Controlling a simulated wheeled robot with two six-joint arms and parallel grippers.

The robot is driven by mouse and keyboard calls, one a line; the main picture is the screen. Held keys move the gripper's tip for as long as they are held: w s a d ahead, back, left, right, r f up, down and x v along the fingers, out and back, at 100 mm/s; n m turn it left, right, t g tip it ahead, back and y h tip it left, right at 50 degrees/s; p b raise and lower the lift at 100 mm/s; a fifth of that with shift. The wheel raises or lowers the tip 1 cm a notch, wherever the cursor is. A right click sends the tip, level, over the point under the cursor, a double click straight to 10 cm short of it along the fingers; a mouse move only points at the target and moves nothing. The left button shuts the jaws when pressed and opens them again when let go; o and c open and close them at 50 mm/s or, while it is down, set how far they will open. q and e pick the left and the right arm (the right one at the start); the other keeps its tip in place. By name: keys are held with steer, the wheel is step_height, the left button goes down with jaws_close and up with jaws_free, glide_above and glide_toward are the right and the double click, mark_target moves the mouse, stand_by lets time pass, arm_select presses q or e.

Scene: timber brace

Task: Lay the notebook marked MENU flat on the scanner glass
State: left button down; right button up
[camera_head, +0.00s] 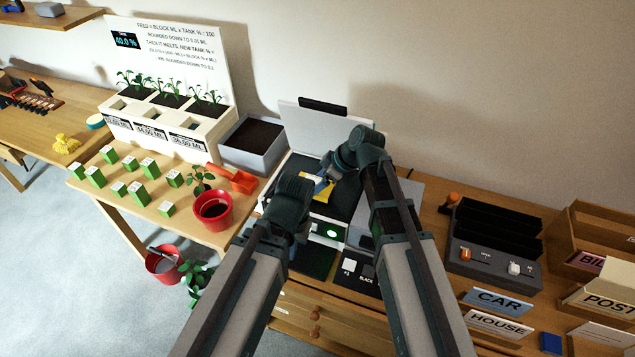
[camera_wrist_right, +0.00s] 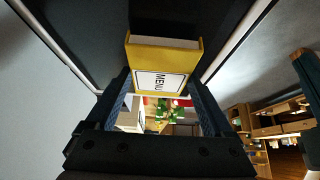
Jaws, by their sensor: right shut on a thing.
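The yellow notebook (camera_head: 325,188) shows in part between my two arms in the head view. In the right wrist view the notebook (camera_wrist_right: 160,84) has a white label reading MENU, and the fingers of my right gripper (camera_wrist_right: 160,100) are shut on it. In the head view my right gripper (camera_head: 335,172) is over the scanner, partly hidden by its own wrist. The scanner's grey lid (camera_head: 300,122) stands open behind its dark glass (camera_head: 297,168). My left gripper (camera_head: 308,196) is beside the notebook; its fingers are too dark and hidden to read. Whether the notebook touches the glass is unclear.
A black slotted holder (camera_head: 490,245) and CAR (camera_head: 499,303) and HOUSE (camera_head: 498,324) signs are to the right.

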steer(key=shift+f+b, duration=0.55)
steer(key=shift+b, duration=0.05)
stand_by(0.4)
steer(key=o, duration=1.1)
steer(key=shift+o, duration=0.2)
steer(key=shift+r, duration=0.1)
steer(key=p+v, duration=1.1)
steer(key=v, duration=0.2)
steer(key=shift+s+r+p, duration=0.15)
steer(key=shift+r+p, duration=0.15)
steer(key=shift+p, duration=0.05)
steer(key=shift+d, duration=0.1)
steer(key=s+a+f+m+g+h, duration=0.2)
steer(key=s+m+h, duration=0.5)
steer(key=s, duration=0.9)
steer(key=f+m, duration=0.1)
steer(key=m, duration=0.1)
steer(key=shift+s+f+m+g+h, duration=0.2)
steer(key=shift+s+m+g+h, duration=0.1)
steer(key=shift+s+m, duration=0.1)
